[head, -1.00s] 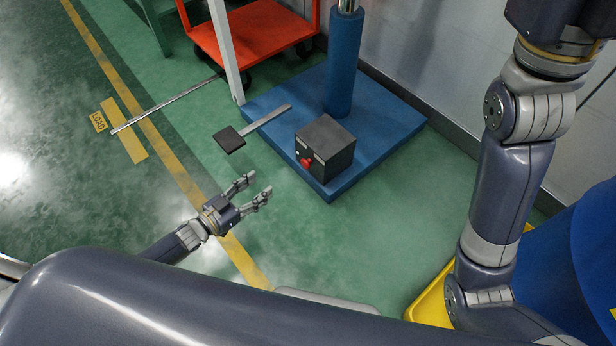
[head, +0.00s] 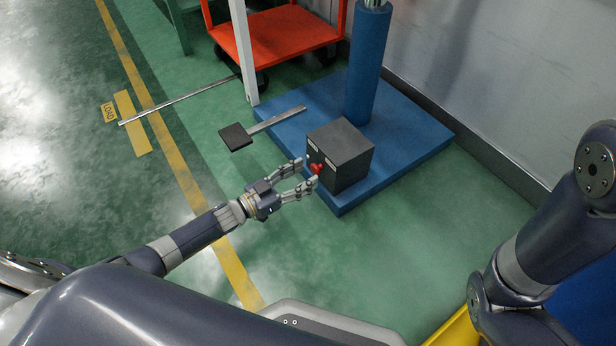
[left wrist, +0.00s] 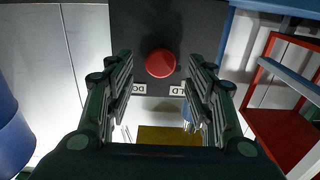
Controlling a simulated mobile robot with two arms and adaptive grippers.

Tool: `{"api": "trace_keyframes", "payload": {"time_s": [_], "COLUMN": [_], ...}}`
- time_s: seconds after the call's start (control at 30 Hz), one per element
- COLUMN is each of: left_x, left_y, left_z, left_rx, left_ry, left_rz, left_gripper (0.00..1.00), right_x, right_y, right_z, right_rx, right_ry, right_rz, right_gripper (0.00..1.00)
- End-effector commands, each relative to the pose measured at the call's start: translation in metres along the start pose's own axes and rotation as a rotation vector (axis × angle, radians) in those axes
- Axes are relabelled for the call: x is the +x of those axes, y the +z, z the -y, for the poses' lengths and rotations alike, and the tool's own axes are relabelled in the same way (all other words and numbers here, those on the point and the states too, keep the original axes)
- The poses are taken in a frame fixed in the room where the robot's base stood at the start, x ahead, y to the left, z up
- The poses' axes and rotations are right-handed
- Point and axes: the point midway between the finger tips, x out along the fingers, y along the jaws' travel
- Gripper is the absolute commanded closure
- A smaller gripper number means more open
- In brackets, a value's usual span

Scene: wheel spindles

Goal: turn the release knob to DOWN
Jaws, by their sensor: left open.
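The red release knob (head: 316,168) is on the front face of a dark box (head: 341,150) standing on a blue base. In the left wrist view the knob (left wrist: 160,63) looks round and lies between my two fingers, with a gap on each side. Two pale labels on the box's dark face are partly covered by the fingers; "DO" (left wrist: 139,89) and "LD" (left wrist: 176,90) can be read. Which way the knob points cannot be told. My left gripper (head: 307,174) is open, its fingertips close to the knob. My right gripper is out of view.
A blue post (head: 368,65) rises from the blue base (head: 405,150). A flat black pedal (head: 236,137) on a metal bar sticks out to the left of the box. A red cart (head: 285,35) stands behind. Green floor in front is clear.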

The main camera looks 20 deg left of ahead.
Motion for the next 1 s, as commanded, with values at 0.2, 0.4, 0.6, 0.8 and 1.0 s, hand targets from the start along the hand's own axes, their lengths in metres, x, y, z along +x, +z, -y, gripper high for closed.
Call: {"api": "trace_keyframes", "payload": {"time_s": [0.2,0.4,0.6,0.8,1.0], "left_x": [0.020,0.023,0.022,0.022,0.022], "left_y": [0.001,0.000,0.000,0.000,0.000], "left_z": [0.000,0.000,0.000,0.000,0.000], "left_rx": [0.001,0.000,0.000,0.000,0.015], "left_ry": [0.000,0.000,0.000,0.000,-0.001], "left_rz": [0.000,0.001,0.001,0.001,0.001], "left_gripper": [0.51,0.51,0.71,0.93,0.93], "right_x": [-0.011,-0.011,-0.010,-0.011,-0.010], "right_y": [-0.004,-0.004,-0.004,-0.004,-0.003], "right_z": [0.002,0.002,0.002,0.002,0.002], "right_rx": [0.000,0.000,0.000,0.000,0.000], "right_ry": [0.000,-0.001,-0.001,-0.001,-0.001], "right_rz": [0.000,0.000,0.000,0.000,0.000], "right_gripper": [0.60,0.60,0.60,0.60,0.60]}}
